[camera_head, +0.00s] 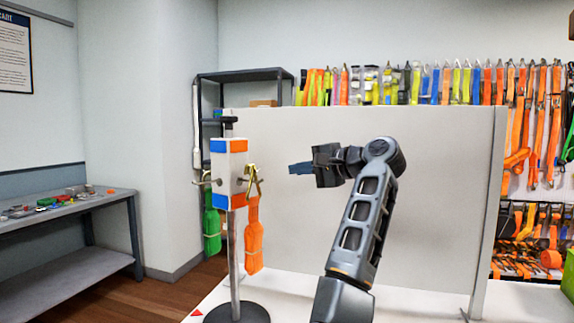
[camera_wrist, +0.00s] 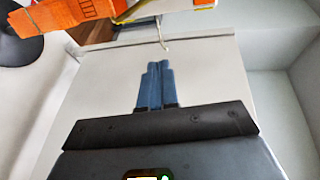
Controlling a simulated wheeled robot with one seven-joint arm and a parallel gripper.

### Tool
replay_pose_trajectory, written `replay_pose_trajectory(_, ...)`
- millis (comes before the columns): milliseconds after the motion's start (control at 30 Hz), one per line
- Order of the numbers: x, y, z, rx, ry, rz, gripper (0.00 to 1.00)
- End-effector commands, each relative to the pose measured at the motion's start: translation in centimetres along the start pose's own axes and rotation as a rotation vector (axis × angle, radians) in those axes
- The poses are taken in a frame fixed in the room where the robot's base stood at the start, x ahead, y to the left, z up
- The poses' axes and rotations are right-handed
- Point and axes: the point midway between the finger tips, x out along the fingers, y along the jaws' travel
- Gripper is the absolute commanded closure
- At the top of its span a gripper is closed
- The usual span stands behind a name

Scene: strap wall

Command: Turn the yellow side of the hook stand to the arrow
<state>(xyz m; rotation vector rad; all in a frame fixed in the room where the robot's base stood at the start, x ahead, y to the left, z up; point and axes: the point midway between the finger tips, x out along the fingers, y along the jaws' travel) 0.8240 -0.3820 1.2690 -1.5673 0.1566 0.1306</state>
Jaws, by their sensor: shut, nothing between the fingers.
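The hook stand (camera_head: 229,165) is upright, a white block on a pole with a round black base (camera_head: 237,313). A green strap (camera_head: 211,222) hangs on the left and an orange strap (camera_head: 254,240) on a brass hook at the right. The orange strap also shows at the wrist view's top left (camera_wrist: 50,15). A red arrow (camera_head: 197,313) lies left of the base. My gripper (camera_head: 290,168) is shut and empty, right of the block and apart from it; its blue fingers (camera_wrist: 155,66) are together.
A pale upright panel (camera_head: 440,200) stands behind my arm. A grey workbench with small items (camera_head: 60,205) is at the left, and a dark shelf (camera_head: 245,76) stands behind the stand. Many straps hang at the back right. The white tabletop right of the base looks clear.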

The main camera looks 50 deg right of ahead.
Motion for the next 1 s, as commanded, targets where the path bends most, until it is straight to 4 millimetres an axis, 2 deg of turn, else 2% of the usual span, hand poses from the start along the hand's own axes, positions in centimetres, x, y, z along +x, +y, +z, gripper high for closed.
replay_pose_trajectory(100, 0.6, -0.5, 0.8, -0.004, -0.039, 0.013, 1.00)
replay_pose_trajectory(267, 2.2, -0.4, 1.0, -0.003, -0.043, 0.014, 1.00)
replay_pose_trajectory(700, 10.5, -0.4, 1.3, -0.003, -0.041, 0.014, 1.00)
replay_pose_trajectory(1000, 13.9, -0.2, 1.3, -0.004, -0.038, 0.014, 1.00)
